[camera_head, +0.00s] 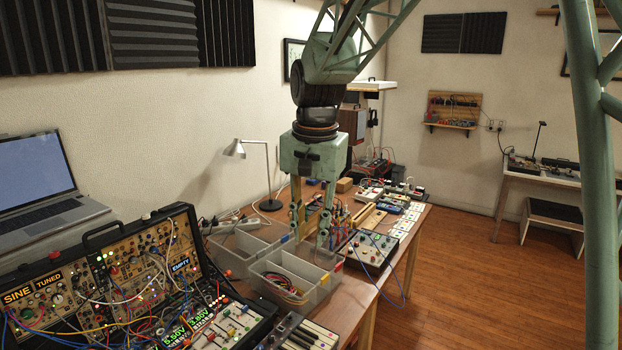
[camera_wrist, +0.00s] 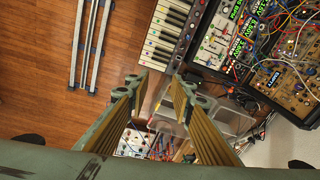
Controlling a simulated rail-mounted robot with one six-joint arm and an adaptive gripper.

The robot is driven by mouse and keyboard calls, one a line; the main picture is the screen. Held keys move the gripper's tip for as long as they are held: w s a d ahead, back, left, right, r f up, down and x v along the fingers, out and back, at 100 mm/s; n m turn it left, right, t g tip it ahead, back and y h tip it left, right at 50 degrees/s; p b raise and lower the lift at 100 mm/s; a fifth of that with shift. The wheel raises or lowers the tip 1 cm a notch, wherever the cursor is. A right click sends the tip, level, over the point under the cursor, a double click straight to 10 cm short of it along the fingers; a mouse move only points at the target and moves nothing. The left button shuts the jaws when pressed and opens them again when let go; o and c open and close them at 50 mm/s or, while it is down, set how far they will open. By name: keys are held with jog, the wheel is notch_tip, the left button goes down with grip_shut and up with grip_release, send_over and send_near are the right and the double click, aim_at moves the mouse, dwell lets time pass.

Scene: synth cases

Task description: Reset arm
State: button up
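My gripper (camera_head: 310,238) hangs from the pale green arm over the workbench, fingers pointing down. Its two tan-lined fingers are apart, with nothing between them. In the wrist view my gripper (camera_wrist: 160,86) also shows a clear gap between the fingertips. In the head view the fingertips overlap the area of two grey bins, a left bin (camera_head: 226,258) and a front bin (camera_head: 322,283) that holds cables (camera_head: 285,284). I cannot tell the exact height of the fingertips above the bins. The task line names no object.
A synth case (camera_head: 118,266) full of patch cables and an open laptop (camera_head: 38,215) stand at the left. A desk lamp (camera_head: 235,149) stands behind the bins. Boxes with knobs (camera_head: 372,247) crowd the bench's right. A small keyboard (camera_wrist: 168,35) lies near the fingertips in the wrist view. Wooden floor (camera_head: 470,275) is open at right.

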jog(key=s+d+r+n, duration=0.1)
jog(key=s+d+r, duration=0.25)
jog(key=s, duration=0.25)
jog(key=s+d+r+t, duration=0.1)
jog(key=s+d+r, duration=0.1)
jog(key=s+d, duration=0.35)
jog(key=s+d+r+n, duration=0.1)
jog(key=s+d+r, duration=0.25)
jog(key=s, duration=0.25)
jog(key=s+d+f+n, duration=0.1)
jog(key=s+d, duration=0.3)
jog(key=s, duration=0.7)
jog(key=s+d+f+n+t, duration=0.1)
jog(key=s+d, duration=0.3)
jog(key=s, duration=0.7)
jog(key=shift+s+d+f+t, duration=0.2)
jog(key=shift+d+f+t, duration=0.1)
jog(key=shift+f, duration=0.6)
jog(key=shift+f, duration=0.1)
